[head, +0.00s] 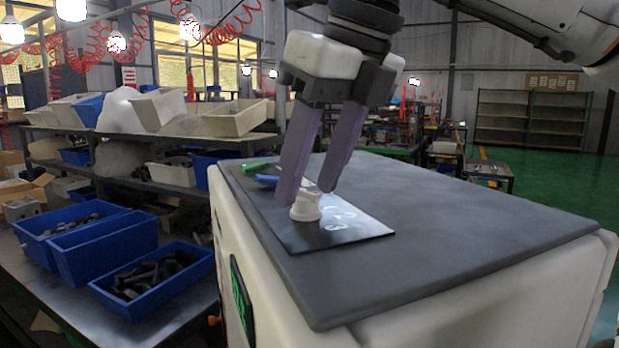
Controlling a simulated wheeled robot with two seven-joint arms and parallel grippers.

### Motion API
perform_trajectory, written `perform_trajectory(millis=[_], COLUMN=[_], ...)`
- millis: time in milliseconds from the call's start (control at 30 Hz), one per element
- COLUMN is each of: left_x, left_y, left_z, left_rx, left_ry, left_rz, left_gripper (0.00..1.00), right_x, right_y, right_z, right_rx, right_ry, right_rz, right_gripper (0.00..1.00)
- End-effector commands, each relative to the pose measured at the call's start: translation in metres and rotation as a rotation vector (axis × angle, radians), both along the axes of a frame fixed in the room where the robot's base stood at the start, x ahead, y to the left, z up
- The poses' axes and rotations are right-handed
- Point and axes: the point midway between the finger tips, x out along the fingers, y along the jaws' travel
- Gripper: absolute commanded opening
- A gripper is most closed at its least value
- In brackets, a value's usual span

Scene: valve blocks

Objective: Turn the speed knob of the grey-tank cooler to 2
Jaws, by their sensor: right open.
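The cooler has a white body (405,320) and a dark grey top (470,235). A black panel (355,236) lies on its top, with white numbers beside the knob; 2 and 3 are readable. The white speed knob (306,206) stands on this panel. My right gripper (308,194) points down over the knob with its purple fingers apart. One finger is at the knob's left and partly hides it; the other is behind its right side. I cannot tell whether either finger touches it. The knob's pointer direction is unclear. My left gripper is not in view.
A green handle (258,167) and a blue handle (267,179) sit just behind the knob, close to the left finger. A green display (241,296) is on the cooler's side. Blue bins (150,305) stand on a table at left. The top's right side is clear.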

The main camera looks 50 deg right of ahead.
Motion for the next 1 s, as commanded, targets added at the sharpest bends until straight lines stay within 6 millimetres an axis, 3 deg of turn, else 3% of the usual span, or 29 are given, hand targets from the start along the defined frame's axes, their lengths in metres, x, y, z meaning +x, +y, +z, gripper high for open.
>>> perform_trajectory(millis=[400, 633, 1000], left_x=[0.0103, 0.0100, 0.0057], left_y=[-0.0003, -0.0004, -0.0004], left_z=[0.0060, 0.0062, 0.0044], left_rx=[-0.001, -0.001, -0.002], left_ry=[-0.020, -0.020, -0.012], left_rz=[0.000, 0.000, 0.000], left_gripper=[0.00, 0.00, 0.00], right_x=[0.0038, 0.0037, 0.0036], right_y=[0.0000, 0.0000, -0.0008], right_z=[-0.0088, -0.0086, -0.0080], right_rx=[0.000, 0.000, 0.001], right_ry=[-0.001, -0.001, -0.002], right_rz=[-0.001, -0.001, 0.058], right_gripper=[0.42, 0.04, 0.04])
